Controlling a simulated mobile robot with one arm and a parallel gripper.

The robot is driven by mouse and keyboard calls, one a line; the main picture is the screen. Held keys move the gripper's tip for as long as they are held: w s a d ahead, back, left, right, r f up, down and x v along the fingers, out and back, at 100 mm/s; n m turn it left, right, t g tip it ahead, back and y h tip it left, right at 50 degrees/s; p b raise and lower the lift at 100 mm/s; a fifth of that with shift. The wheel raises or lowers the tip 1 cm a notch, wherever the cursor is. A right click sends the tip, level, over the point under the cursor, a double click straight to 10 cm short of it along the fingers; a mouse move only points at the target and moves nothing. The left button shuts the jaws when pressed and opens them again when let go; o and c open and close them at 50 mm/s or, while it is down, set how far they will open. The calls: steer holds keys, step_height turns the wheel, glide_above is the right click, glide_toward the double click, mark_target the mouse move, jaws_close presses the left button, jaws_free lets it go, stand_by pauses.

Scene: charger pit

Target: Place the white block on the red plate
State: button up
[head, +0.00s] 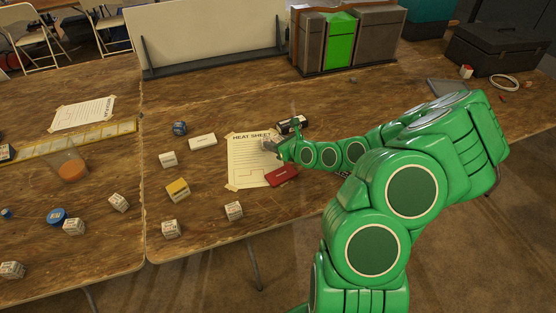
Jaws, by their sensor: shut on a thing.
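My gripper (274,147) is over the upper right part of the heat sheet paper, at the end of my green arm. It is shut on a small pale thing, mostly hidden by the gripper; I cannot tell whether this is the white block. A flat red piece (281,176), the only red plate-like thing I see, lies at the paper's lower right edge, just below my gripper in the picture. A flat white block (202,141) lies on the table left of the paper. A smaller white block with printing (168,159) lies further left.
The heat sheet (245,171) lies under my gripper. A dark block with a white end (292,124) lies just beyond it. A yellow block (178,190), a dark ball (180,128) and several printed cubes are scattered leftward. Grey and green boxes (341,40) stand behind.

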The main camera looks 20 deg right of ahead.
mark_target(275, 168)
steer(key=shift+f, duration=4.55)
steer(key=shift+f, duration=0.1)
steer(key=o, duration=1.1)
